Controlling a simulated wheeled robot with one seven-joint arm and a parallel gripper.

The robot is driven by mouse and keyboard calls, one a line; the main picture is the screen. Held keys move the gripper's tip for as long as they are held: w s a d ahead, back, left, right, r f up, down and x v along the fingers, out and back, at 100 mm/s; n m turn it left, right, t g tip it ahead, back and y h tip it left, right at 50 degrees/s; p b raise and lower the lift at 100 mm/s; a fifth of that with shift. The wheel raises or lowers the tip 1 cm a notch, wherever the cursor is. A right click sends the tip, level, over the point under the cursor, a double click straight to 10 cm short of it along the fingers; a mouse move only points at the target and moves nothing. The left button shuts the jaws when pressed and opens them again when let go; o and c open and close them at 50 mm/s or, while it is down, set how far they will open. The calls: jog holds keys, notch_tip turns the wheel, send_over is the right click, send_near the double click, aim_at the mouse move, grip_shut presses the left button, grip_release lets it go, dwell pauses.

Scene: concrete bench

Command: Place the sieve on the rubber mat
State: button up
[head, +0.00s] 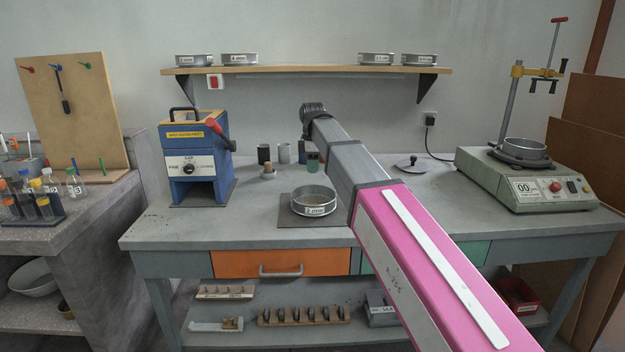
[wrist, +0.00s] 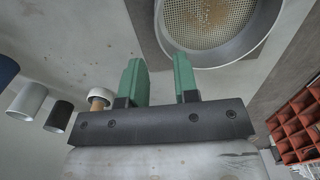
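A round metal sieve (head: 314,203) labelled "2 mm" sits on a dark flat square mat (head: 290,222) near the bench's front edge. In the wrist view the sieve (wrist: 205,55) shows its mesh, with a brownish patch, and its rim overlaps the mat (wrist: 143,22). My gripper (wrist: 160,80) has two green fingers spread apart with nothing between them.
Cups (head: 284,153) and a pestle-like piece (head: 268,173) stand behind the mat. A blue machine (head: 193,150) is at left, and a dark lidded piece (head: 410,167) and a shaker (head: 540,180) with a pan are at right. More sieves (head: 239,59) sit on the wall shelf.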

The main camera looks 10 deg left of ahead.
jog(key=shift+r, duration=2)
